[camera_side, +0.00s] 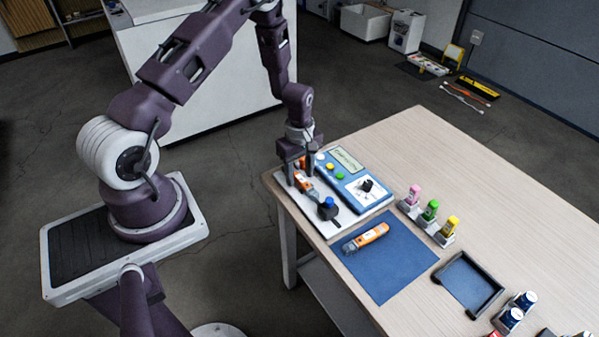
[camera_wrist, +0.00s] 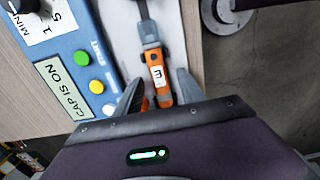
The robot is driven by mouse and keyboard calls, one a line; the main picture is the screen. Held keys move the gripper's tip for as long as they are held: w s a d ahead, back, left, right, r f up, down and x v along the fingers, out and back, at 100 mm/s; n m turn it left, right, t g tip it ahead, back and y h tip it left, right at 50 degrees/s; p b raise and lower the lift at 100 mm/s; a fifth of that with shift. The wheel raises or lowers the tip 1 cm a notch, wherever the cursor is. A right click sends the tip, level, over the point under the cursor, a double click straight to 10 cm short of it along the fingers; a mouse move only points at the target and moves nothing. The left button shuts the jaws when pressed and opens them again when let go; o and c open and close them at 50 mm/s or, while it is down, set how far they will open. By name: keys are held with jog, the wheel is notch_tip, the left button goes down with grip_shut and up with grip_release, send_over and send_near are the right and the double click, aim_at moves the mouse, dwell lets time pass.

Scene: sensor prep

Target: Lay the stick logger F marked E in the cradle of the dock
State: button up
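An orange-and-grey stick logger (camera_side: 305,184) lies along the white strip of the dock, its grey end towards a dark blue knob (camera_side: 328,203). In the wrist view this logger (camera_wrist: 155,58) has a white label whose character looks like a 3 or an upside-down E. My gripper (camera_side: 298,176) is low over its rear part, with the fingers (camera_wrist: 160,80) on either side and gaps showing. The cradle beneath is mostly hidden. The dock's blue panel (camera_side: 333,178) has coloured buttons and a "CAP IS ON" display (camera_wrist: 62,86). A second orange-and-grey logger (camera_side: 366,238) lies on a blue mat (camera_side: 400,262); its mark is too small to read.
Small pink, green and yellow-topped bottles (camera_side: 431,211) stand in holders right of the dock. A dark tray (camera_side: 468,283) and several blue-topped containers (camera_side: 512,317) are near the front right. The table (camera_side: 500,200) is bare at the back right.

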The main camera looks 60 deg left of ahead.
jog(key=shift+o, duration=0.4)
jog(key=shift+o, duration=0.8)
jog(key=shift+r, duration=0.65)
jog(key=shift+r, duration=2.95)
